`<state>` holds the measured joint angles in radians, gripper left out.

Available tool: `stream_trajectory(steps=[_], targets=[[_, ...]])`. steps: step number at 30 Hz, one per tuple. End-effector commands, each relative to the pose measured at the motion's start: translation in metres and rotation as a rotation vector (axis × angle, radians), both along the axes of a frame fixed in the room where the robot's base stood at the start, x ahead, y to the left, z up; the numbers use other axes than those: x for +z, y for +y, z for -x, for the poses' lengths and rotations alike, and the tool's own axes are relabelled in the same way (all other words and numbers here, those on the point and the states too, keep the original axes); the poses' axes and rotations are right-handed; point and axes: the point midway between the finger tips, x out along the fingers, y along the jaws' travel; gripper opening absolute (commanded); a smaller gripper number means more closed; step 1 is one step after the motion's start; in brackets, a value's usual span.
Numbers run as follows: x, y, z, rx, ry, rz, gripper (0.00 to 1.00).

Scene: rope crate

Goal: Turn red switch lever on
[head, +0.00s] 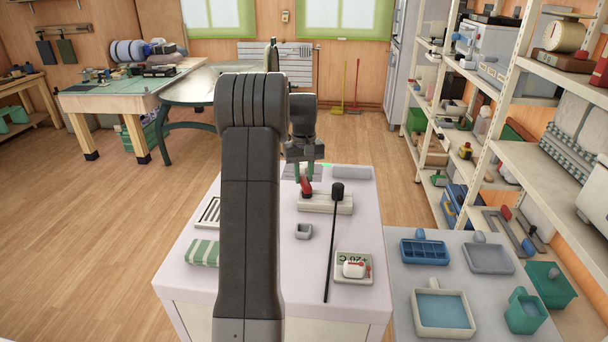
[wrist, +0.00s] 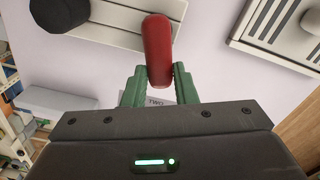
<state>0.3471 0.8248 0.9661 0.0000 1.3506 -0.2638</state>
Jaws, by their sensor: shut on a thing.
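The red switch lever (head: 306,186) rises from a pale switch base (head: 340,206) on the white table. In the wrist view the red lever (wrist: 157,50) stands between the green fingers of my gripper (wrist: 160,78), and the pale base (wrist: 110,22) lies behind it. My gripper (head: 304,172) is shut on the lever near its end. In the head view the fingers are small and partly hidden by my arm.
A grey block (head: 351,172) lies at the far edge. Shelves (head: 560,75) stand at right.

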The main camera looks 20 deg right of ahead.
Motion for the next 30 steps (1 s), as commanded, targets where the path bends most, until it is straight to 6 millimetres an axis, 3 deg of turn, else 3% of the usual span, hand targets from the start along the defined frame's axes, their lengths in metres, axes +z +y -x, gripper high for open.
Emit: stream_trajectory(steps=[1, 4, 16, 20, 30], targets=[[0.001, 0.0, -0.001, 0.002, -0.002, 0.001, 0.27], [0.001, 0.0, 0.0, 0.001, -0.001, 0.0, 0.47], [0.007, 0.0, -0.001, 0.0, -0.002, 0.001, 0.47], [0.028, 0.0, -0.001, 0.0, -0.006, 0.002, 0.47], [0.104, 0.0, -0.001, 0.0, -0.005, 0.001, 0.47]])
